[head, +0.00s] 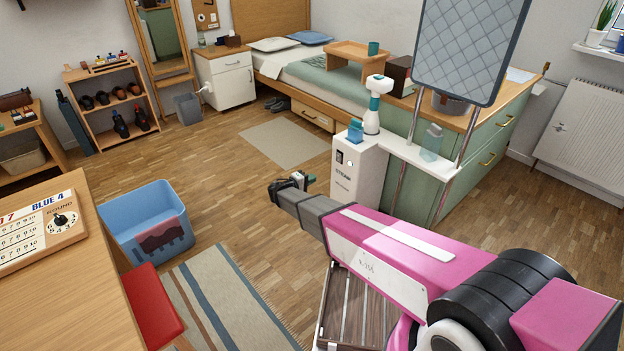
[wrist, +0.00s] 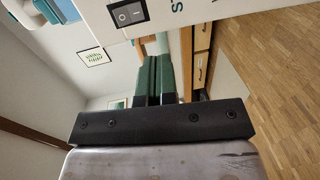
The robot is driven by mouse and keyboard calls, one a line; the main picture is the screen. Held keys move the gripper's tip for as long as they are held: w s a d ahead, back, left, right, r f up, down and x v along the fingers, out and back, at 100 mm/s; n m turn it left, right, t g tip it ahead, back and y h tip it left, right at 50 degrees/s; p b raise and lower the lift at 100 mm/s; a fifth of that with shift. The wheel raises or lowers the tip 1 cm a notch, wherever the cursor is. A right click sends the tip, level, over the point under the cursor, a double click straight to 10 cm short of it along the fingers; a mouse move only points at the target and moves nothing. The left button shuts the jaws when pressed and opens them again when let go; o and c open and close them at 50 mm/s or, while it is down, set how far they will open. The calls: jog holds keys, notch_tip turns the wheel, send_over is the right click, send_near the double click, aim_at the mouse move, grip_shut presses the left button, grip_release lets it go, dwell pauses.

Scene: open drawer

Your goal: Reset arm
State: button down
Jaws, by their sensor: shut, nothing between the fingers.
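My pink arm reaches out from the lower right in the head view. My gripper (head: 306,179) is at its far end, in front of the white garment steamer's base. In the wrist view the two green fingers of my gripper (wrist: 153,62) lie side by side, with nothing seen between them. The gripper is shut and empty. The steamer base (head: 358,176) also shows close by along the top of the wrist view (wrist: 180,10), with its black power switch. I cannot tell how wide the space between gripper and steamer is.
A green drawer cabinet (head: 462,160) stands behind the steamer. A blue bin (head: 118,219) and red stool (head: 152,303) are beside the wooden table (head: 50,300). A wooden slatted piece (head: 352,315) is under my arm. Bare floor lies left of the gripper, around a beige rug (head: 285,143).

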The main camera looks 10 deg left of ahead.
jog(key=s+d+r+m+g+y, duration=0.1)
jog(key=s+d+r+m+g, duration=0.2)
jog(key=d, duration=0.8)
jog(key=s+d+m+g+y, duration=0.2)
jog(key=s+d+g, duration=0.3)
jog(key=d, duration=0.6)
jog(key=s+d+r+m+g+y, duration=0.1)
jog(key=s+d+r+m+g, duration=0.2)
jog(key=d, duration=0.8)
jog(key=s+d+r+m+g+y, duration=0.2)
jog(key=s+d+y, duration=0.3)
jog(key=s, duration=0.4)
jog(key=shift+d+r+y, duration=0.3)
jog(key=shift+r+y, duration=0.3)
jog(key=shift+r, duration=0.05)
jog(key=shift+s, duration=0.15)
